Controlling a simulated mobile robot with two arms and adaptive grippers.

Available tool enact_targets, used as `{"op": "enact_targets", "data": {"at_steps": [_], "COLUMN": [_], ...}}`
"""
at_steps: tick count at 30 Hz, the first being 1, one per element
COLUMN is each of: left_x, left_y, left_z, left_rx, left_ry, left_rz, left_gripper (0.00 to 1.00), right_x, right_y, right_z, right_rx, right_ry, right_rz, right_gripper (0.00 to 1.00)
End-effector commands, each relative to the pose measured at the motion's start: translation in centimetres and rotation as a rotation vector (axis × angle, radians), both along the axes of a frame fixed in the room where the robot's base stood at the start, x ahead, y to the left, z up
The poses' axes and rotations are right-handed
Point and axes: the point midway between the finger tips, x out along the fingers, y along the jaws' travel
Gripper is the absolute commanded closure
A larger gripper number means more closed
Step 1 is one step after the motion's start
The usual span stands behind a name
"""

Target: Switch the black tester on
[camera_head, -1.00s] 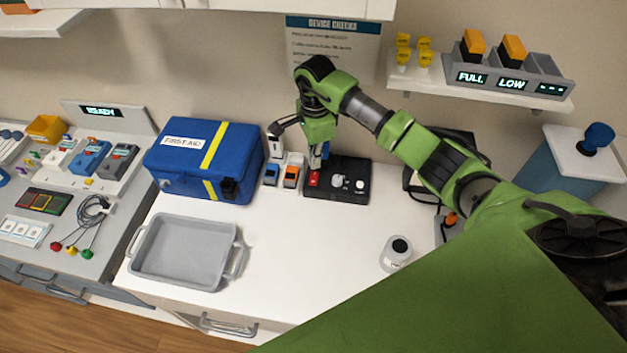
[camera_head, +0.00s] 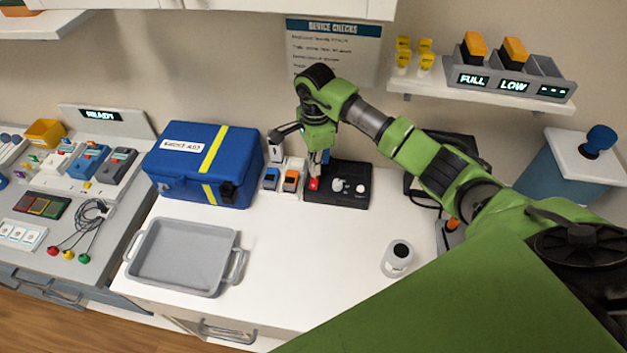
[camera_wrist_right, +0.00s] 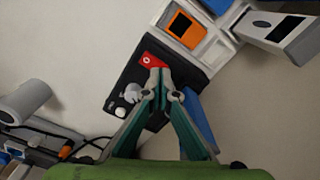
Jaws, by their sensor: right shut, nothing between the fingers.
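The black tester (camera_head: 353,172) lies on the white counter near the back wall, with a red switch (camera_head: 314,184) at its left end and pale knobs on its top. The tester (camera_wrist_right: 138,75) also shows in the right wrist view, with the red switch (camera_wrist_right: 152,60) at its upper end. My right gripper (camera_head: 315,173) is shut and empty, pointing down with its tips (camera_wrist_right: 160,72) at the red switch. The tips look to be on or just above the switch; I cannot tell whether they press it. My left gripper is not seen.
A blue first aid case (camera_head: 190,180) stands left of the tester. Small orange and blue devices (camera_head: 291,178) sit in a white holder directly beside the tester. A grey tray (camera_head: 183,255) and a white bottle (camera_head: 398,258) are in front. The counter between them is clear.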

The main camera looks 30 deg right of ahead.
Motion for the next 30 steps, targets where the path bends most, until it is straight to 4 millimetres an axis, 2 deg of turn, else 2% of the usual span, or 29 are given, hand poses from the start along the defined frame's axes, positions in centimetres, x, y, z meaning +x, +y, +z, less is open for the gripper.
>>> {"op": "enact_targets", "data": {"at_steps": [30], "left_x": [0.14], "left_y": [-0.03], "left_z": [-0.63], "left_rx": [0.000], "left_ry": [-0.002], "left_rz": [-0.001], "left_gripper": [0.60], "right_x": [0.02], "right_y": [-0.01], "right_z": [-0.71], "right_rx": [0.000], "right_ry": [-0.001], "right_rz": [-0.001], "right_gripper": [1.00]}}
